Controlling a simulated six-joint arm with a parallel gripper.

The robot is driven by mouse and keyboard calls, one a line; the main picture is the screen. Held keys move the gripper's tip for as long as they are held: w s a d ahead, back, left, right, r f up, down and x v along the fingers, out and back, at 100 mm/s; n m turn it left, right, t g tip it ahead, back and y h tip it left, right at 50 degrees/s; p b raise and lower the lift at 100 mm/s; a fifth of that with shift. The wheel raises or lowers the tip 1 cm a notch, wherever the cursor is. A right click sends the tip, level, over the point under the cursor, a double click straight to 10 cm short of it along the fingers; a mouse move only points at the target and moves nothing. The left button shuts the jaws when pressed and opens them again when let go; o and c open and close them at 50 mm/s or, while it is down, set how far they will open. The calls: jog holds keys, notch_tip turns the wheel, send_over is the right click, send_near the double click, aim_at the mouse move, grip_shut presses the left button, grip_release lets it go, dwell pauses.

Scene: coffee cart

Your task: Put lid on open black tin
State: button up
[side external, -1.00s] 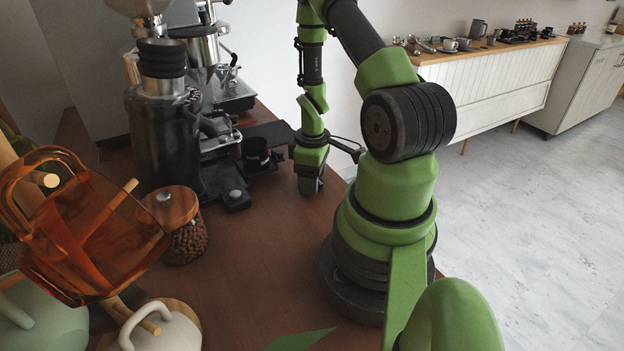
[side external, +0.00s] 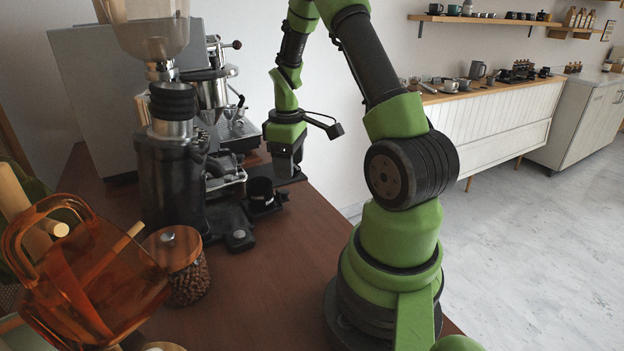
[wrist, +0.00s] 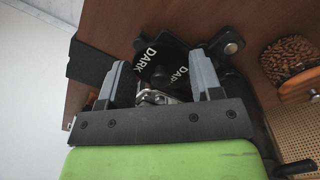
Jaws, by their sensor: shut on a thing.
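The open black tin (side external: 262,194) stands on the brown counter beside the coffee grinder in the side view. My gripper (side external: 286,166) is raised just behind and to the right of it, pointing down. In the wrist view, my gripper (wrist: 160,82) has its two grey fingers on either side of a dark piece with a shiny metal clasp (wrist: 155,97), which I take to be the lid. Black surfaces lettered "DARK" (wrist: 147,56) show between and beyond the fingers. I cannot tell which belong to the lid and which to the tin. The held piece is hardly visible in the side view.
The coffee grinder (side external: 170,165) stands left of the tin, with the espresso machine (side external: 215,95) behind. A wooden-lidded jar of beans (side external: 185,266) and an orange transparent vessel (side external: 85,285) are at front left. The counter (side external: 270,290) is clear at front centre.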

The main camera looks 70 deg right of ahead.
jog(key=w+r, duration=0.3)
jog(key=w, duration=0.4)
jog(key=shift+s+a+f, duration=0.1)
jog(key=shift+f, duration=1.5)
jog(key=shift+a+f, duration=0.1)
jog(key=shift+f, duration=1.45)
jog(key=shift+f, duration=0.15)
jog(key=o, duration=1.2)
jog(key=shift+r, duration=3.5)
grip_shut()
